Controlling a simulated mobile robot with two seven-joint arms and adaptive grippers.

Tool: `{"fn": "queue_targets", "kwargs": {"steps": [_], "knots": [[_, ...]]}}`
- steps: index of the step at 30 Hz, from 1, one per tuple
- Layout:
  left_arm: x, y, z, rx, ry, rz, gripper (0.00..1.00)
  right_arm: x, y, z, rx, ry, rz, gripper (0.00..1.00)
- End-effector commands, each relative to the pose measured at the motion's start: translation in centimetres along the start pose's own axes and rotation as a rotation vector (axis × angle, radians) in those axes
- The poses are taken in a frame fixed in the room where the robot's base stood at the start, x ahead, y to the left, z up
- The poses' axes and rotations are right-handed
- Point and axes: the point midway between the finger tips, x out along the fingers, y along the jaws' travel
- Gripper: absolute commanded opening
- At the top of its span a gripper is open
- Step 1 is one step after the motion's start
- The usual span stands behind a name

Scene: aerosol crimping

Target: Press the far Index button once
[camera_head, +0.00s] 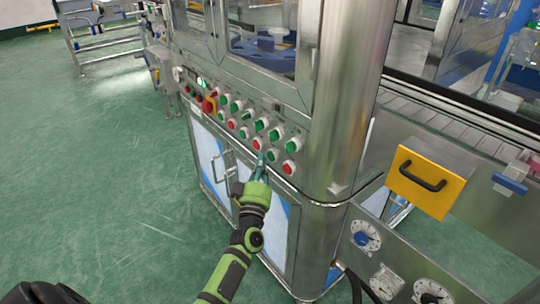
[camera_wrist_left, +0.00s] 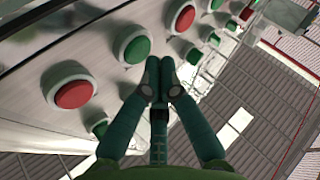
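The control panel (camera_head: 240,125) has rows of green and red push buttons. Their labels are too small to read, so I cannot tell which is the far Index button. My left gripper (camera_head: 262,160) is at the lower row, near a red button (camera_head: 257,144) and a green button (camera_head: 272,155). In the left wrist view its two fingertips (camera_wrist_left: 160,75) are together with nothing between them. A large green button (camera_wrist_left: 132,44) is just ahead and left of the tips, with a red one (camera_wrist_left: 72,90) farther left. I cannot tell whether the tips touch a button. My right gripper is not in view.
A red button on a yellow base (camera_head: 209,105) is at the panel's far end. Cabinet doors with handles (camera_head: 228,165) are below. A rounded steel corner (camera_head: 345,100) and a yellow box with a black handle (camera_head: 428,180) are to the right. Green floor is open at left.

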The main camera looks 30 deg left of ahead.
Motion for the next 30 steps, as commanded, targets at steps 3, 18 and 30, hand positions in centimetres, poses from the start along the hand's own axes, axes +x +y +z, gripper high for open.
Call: {"fn": "queue_targets", "kwargs": {"steps": [3, 18, 30], "knots": [[-0.2, -0.1, -0.2, 0.000, 0.001, 0.000, 0.00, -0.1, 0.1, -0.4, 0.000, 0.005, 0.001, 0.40], [-1.7, -1.2, -1.4, 0.002, -0.001, -0.001, 0.00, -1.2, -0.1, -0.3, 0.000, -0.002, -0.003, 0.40], [-3.7, -2.7, -2.7, 0.001, 0.001, 0.000, 0.00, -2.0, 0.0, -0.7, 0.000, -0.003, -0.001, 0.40]]}}
